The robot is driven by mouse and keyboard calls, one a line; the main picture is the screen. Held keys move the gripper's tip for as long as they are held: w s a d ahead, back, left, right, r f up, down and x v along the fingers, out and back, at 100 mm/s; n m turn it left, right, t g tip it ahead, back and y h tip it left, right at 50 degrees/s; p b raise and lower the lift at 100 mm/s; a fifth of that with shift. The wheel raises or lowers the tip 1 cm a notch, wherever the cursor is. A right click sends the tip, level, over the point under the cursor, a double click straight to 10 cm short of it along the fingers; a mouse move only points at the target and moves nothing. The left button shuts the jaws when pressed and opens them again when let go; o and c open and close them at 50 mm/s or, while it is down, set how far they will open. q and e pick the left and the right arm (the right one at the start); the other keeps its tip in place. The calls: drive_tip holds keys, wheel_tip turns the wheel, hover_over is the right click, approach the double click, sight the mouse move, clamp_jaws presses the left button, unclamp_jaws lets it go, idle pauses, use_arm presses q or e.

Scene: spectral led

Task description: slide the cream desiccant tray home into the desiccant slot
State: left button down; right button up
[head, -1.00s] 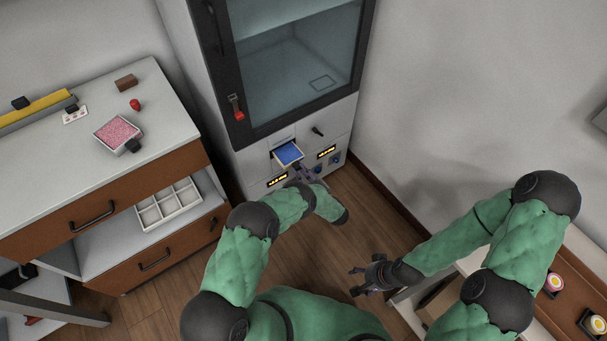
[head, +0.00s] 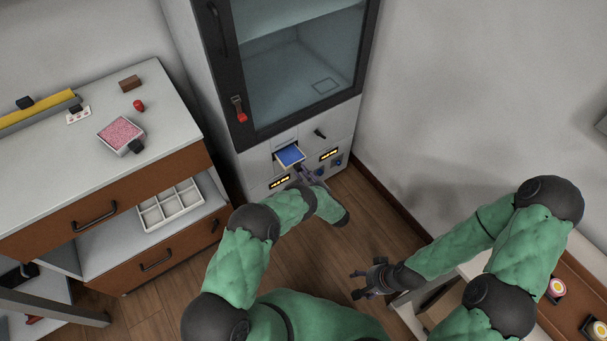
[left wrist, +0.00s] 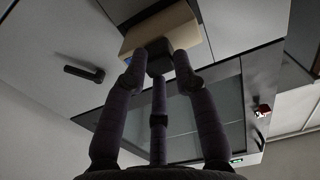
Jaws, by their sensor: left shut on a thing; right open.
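The cream desiccant tray (head: 290,156), filled with blue, sticks partly out of a slot in the lower front of the tall cabinet. In the left wrist view, the underside of the cream tray (left wrist: 160,28) shows, with a dark handle (left wrist: 159,57) at its front. My left gripper (head: 304,172) is at the tray's front and shut on its handle; the fingers (left wrist: 160,75) surround the handle in the left wrist view. The tray's back end is hidden inside the slot. My right gripper (head: 359,284) is open and empty, low over the floor, away from the cabinet.
The cabinet's glass door (head: 300,65) is above the slot. Lit amber displays (head: 279,183) and a dark knob (head: 320,133) are near the tray. A counter at left holds a pink-filled tray (head: 121,132). Wooden floor (head: 285,265) lies open before the cabinet.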

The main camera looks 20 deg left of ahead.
sight(293, 162)
use_arm(q)
drive_tip(key=shift+w+a, duration=0.1)
drive_tip(key=shift+x, duration=3.75)
drive_tip(key=shift+w, duration=0.1)
drive_tip(key=c, duration=0.9)
unclamp_jaws()
drive_tip(key=v, duration=1.2)
